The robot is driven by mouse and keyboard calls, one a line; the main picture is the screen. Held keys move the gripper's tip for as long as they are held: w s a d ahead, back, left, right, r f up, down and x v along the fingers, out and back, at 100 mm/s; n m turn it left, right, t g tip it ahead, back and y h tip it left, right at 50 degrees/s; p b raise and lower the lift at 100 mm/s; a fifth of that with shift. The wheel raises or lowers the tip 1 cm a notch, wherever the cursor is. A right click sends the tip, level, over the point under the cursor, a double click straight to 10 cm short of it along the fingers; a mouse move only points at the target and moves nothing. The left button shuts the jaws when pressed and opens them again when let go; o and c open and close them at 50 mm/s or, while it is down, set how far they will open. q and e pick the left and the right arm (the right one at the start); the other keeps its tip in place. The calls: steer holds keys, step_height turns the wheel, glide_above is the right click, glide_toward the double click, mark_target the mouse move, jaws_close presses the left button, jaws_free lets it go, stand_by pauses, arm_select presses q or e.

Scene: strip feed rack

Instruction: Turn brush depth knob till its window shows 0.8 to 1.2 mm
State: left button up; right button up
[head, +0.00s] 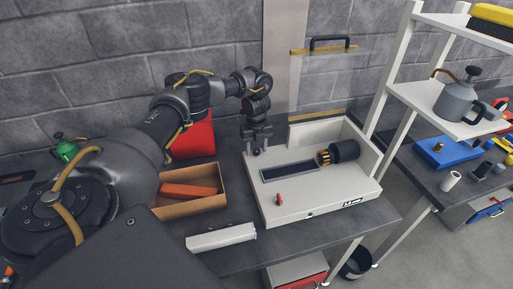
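A white machine (310,200) stands on the dark bench, with a long dark slot (290,171) in its top. A small red knob (279,198) is on its front left part. A black cylinder (345,151) with a yellow-orange ribbed end (323,157) lies at its right rear. A dark label or window (352,203) on the front edge is too small to read; no depth value can be made out. My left gripper (257,150) points down above the machine's rear left corner, apart from the knob. Its fingers look spread and empty. My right gripper is not in view.
A cardboard box (191,208) with an orange-red block (188,191) and a white bar (221,237) lie left of the machine. A red bin (196,138) stands behind. A white shelf rack (398,88) with a grey can (455,100) rises at right.

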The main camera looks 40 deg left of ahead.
mark_target(256, 150)
arm_select(q)
steer(key=shift+r, duration=0.1)
step_height(256, 150, up, 11)
steer(key=shift+f, duration=0.2)
steer(key=shift+r+p, duration=0.1)
steer(key=shift+p, duration=0.2)
stand_by(0.4)
